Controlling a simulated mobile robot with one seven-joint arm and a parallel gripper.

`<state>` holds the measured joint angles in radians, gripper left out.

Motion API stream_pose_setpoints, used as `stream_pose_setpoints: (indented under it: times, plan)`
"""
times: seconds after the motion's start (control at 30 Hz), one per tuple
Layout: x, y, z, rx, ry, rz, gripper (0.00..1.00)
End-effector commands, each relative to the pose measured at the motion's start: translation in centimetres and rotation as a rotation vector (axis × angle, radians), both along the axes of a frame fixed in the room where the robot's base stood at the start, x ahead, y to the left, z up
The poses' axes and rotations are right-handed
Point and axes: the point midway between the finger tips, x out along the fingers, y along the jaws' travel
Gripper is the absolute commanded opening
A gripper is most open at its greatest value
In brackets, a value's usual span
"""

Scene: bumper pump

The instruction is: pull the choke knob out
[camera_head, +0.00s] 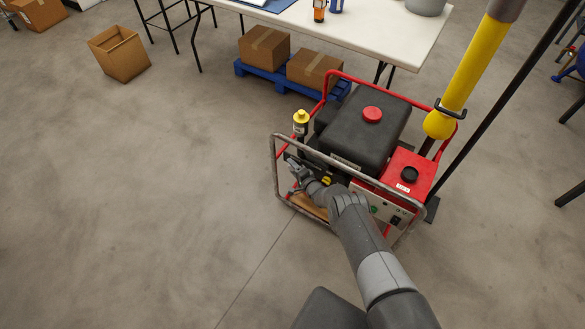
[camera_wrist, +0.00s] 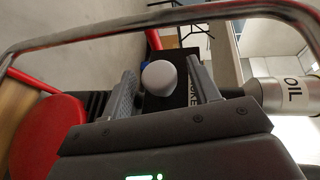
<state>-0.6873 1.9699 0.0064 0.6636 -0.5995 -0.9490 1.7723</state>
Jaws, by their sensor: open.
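The choke knob (camera_wrist: 158,78) is a pale grey round knob in the wrist view, in front of a black plate (camera_wrist: 181,88) with partly hidden white lettering. My gripper (camera_wrist: 160,70) is open, with one finger on each side of the knob. A gap shows at the right finger; I cannot tell whether the left finger touches the knob. In the head view my gripper (camera_head: 295,170) is at the left front of the red-framed engine machine (camera_head: 365,130). The knob cannot be made out there.
A metal frame bar (camera_wrist: 150,22) crosses the wrist view.

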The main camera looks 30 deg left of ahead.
Motion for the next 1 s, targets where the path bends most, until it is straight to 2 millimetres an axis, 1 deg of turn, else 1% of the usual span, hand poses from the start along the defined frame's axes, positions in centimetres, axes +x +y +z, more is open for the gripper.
stream_pose_setpoints:
  times: [0.2,0.47,1.0]
  plan:
    - [0.12,0.51,-0.09,-0.001,0.0,0.0,0.56]
    - [0.12,0.53,-0.08,0.0,0.001,0.0,0.56]
    - [0.14,0.51,-0.08,0.0,0.0,0.0,0.11]
